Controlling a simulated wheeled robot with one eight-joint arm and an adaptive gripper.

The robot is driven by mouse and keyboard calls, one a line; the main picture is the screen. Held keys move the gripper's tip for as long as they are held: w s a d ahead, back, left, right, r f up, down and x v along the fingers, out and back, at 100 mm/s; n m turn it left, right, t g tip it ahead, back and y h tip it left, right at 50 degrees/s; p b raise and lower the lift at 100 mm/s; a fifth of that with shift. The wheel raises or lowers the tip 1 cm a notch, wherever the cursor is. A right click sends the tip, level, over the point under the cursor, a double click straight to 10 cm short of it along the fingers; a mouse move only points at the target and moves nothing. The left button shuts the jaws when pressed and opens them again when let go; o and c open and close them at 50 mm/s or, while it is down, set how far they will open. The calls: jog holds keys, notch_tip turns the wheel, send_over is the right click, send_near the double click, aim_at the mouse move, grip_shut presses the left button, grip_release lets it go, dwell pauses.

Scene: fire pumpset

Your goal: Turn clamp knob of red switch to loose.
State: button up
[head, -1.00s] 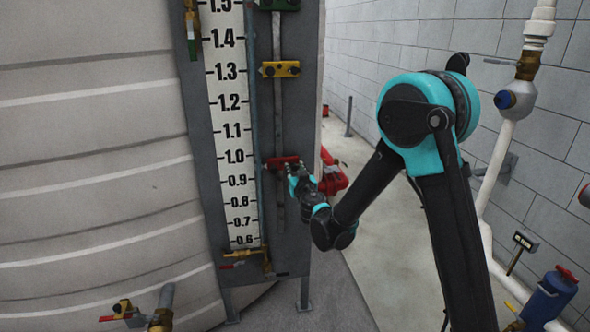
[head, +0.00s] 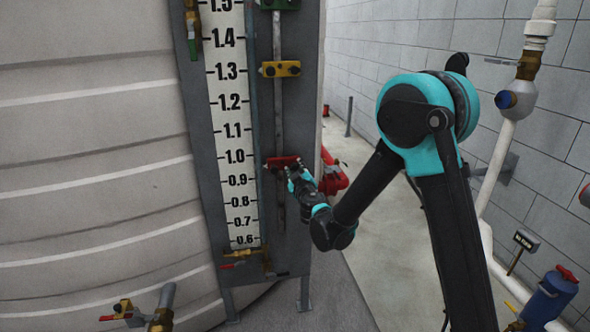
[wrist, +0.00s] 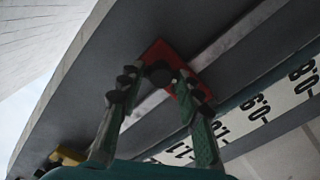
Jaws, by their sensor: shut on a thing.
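The red switch (head: 280,162) is on the vertical rail of the grey gauge panel, near the 1.0 mark. In the wrist view the red switch (wrist: 154,52) shows ahead of my fingers, with its round black clamp knob (wrist: 158,73) between the two fingertips. My gripper (head: 291,176) is at the red switch, shut on the knob. In the wrist view my gripper (wrist: 157,82) has one finger on each side of the knob. The exact contact is hard to see. In the head view the knob is hidden or too small to make out.
A yellow switch (head: 281,69) and a green switch (head: 280,4) sit higher on the same rail. The numbered scale (head: 232,130) runs left of it. A brass valve (head: 262,254) is below. Red pipework (head: 333,176) stands close behind my gripper on the right.

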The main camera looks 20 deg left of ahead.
jog(key=n, duration=0.5)
jog(key=shift+a+f+n, duration=0.1)
jog(key=shift+n, duration=0.2)
jog(key=n, duration=0.5)
jog(key=shift+s+f+n, duration=0.1)
jog(key=shift+n, duration=0.2)
jog(key=o, duration=1.2)
jog(key=shift+c, duration=0.2)
jog(key=v, duration=1.2)
